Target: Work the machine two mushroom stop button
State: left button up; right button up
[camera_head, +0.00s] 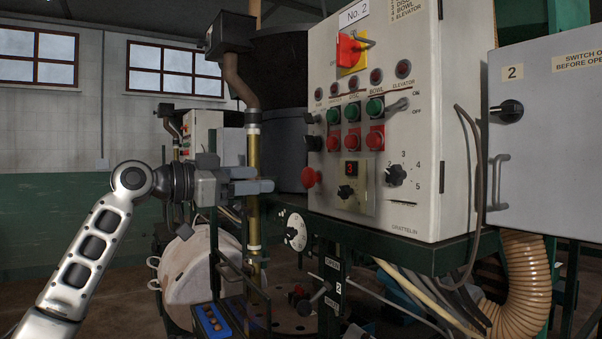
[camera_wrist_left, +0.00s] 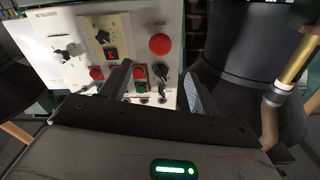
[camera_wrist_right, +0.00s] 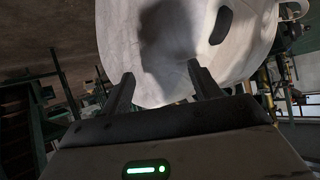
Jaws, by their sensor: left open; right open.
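The red mushroom stop button (camera_head: 311,177) stands out at the lower left of the pale control panel (camera_head: 425,130) marked No. 2. It also shows in the left wrist view (camera_wrist_left: 160,44), beyond and slightly above the fingertips. My left gripper (camera_head: 270,186) is open and empty, left of the button and apart from it, roughly at its height. It also shows in the left wrist view (camera_wrist_left: 158,72). My right gripper (camera_wrist_right: 160,70) is out of the head view. It is open in the right wrist view, facing a large whitish rounded surface (camera_wrist_right: 165,45).
Green and red push buttons, a red-yellow rotary switch (camera_head: 350,51) and a black selector knob (camera_head: 396,175) share the panel. A brass-coloured vertical pipe (camera_head: 254,215) stands by my left gripper. A grey cabinet (camera_head: 555,150) is at the right, a corrugated hose (camera_head: 525,280) below.

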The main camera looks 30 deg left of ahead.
aim_at(305, 177)
pick_arm(q)
jog(key=p+x, duration=0.2)
jog(key=x, duration=0.8)
jog(key=shift+r, duration=0.1)
jog(key=shift+w+d+p, duration=0.25)
jog(key=shift+w+p, duration=0.1)
jog(key=shift+w, duration=0.1)
pick_arm(e)
jog(key=shift+d+r+n, duration=0.25)
jog(key=shift+d+n, duration=0.05)
pick_arm(q)
jog(key=c, duration=1.3)
jog(key=shift+s+a, duration=0.3)
jog(key=shift+s, duration=0.2)
grip_shut()
jog(key=o, duration=1.3)
grip_release()
jog(key=shift+s, duration=0.1)
jog(key=shift+a, duration=0.1)
